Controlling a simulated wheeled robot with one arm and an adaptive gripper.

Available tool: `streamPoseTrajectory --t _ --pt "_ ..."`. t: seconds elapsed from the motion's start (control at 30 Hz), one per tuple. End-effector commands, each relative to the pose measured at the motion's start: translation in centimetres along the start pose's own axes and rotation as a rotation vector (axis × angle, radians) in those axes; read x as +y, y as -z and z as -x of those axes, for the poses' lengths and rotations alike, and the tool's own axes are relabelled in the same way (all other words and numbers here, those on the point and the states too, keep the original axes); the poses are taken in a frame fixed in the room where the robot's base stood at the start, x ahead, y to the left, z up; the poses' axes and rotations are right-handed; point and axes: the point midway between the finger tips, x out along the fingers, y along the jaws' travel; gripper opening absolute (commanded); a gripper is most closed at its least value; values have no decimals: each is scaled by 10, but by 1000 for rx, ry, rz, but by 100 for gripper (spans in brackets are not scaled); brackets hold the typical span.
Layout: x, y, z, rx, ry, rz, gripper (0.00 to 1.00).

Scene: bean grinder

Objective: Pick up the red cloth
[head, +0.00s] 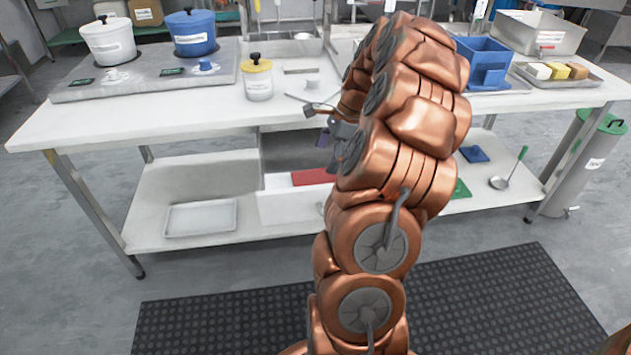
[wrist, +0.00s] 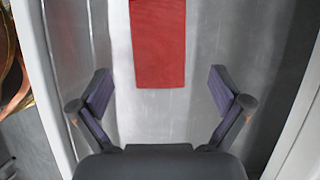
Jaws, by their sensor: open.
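The red cloth (wrist: 158,40) lies flat at the top middle of the wrist view, on a grey, shiny surface with pale edges at both sides. My gripper (wrist: 160,84) is open, with its fingers apart to the left and right of the cloth's near end. Nothing is between the fingers except the view of the cloth's near end and the surface. In the head view, the red cloth (head: 312,177) shows at the white bin on the lower shelf, partly hidden by my arm. My gripper (head: 325,140) is mostly hidden there too.
The white bin (head: 288,207) stands on the lower shelf (head: 190,180), with a tray (head: 200,218) to its left. A ladle (head: 508,170) and a blue cloth (head: 474,154) lie to the right. The worktop (head: 150,112) overhangs the shelf and carries canisters, including a yellow-lidded jar (head: 257,80).

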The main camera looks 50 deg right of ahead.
Motion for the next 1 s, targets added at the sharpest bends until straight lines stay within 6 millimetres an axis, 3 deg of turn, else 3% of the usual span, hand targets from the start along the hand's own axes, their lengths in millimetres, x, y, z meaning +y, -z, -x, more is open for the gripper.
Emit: streamPoseTrajectory --t 0.17,0.5,0.73,1.0 --pt "1 1 -12 -1 -2 1 100" --pt "2 3 -53 -2 -4 2 100" --pt "1 3 -55 0 -1 2 100" --pt "1 3 -55 0 0 2 74"
